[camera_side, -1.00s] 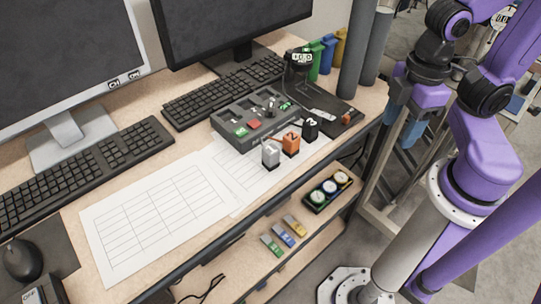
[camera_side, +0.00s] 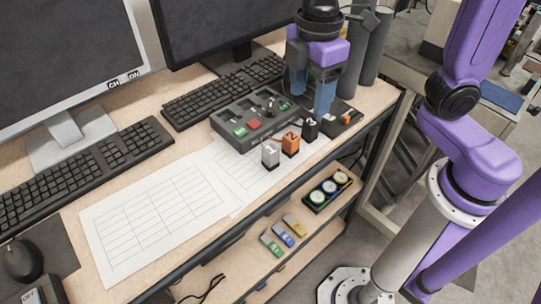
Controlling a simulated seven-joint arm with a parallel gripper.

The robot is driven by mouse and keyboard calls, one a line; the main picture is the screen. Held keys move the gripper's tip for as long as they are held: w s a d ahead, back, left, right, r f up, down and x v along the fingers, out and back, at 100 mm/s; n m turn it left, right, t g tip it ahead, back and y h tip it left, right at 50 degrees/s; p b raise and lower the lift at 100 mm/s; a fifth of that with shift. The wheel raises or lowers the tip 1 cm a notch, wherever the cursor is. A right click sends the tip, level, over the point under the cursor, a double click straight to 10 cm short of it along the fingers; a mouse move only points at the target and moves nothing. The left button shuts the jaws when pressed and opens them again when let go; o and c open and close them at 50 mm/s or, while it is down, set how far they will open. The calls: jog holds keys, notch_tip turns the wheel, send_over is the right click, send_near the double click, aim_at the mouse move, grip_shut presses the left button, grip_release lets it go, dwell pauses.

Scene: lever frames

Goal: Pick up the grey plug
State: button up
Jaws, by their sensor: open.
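The grey plug (camera_side: 270,154) stands upright on the white paper near the desk's front edge. It is the leftmost of three plugs in a row. The orange plug (camera_side: 291,144) is beside it, and the black plug (camera_side: 311,128) is at the right end. My gripper (camera_side: 311,100) is open and empty, with its fingers pointing down. In the picture it is above and to the right of the grey plug, over the area behind the black plug. It is apart from the grey plug.
A dark control box (camera_side: 232,123) with green and red buttons sits behind the plugs. Keyboards (camera_side: 85,170) and monitors stand farther back. Dark upright cylinders (camera_side: 376,60) stand at the right. Printed sheets (camera_side: 150,215) lie flat on the left. A lower shelf (camera_side: 318,232) holds small coloured items.

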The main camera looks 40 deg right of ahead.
jog(key=r+n, duration=0.1)
jog(key=r, duration=0.1)
send_over(271, 149)
jog(key=f, duration=1.2)
jog(key=shift+d+f, duration=0.1)
jog(key=shift+d, duration=0.1)
jog(key=shift+a+f, duration=0.15)
jog(key=shift+f, duration=1.2)
jog(key=shift+a+f, duration=0.1)
jog(key=shift+f, duration=1.2)
jog(key=c, duration=1)
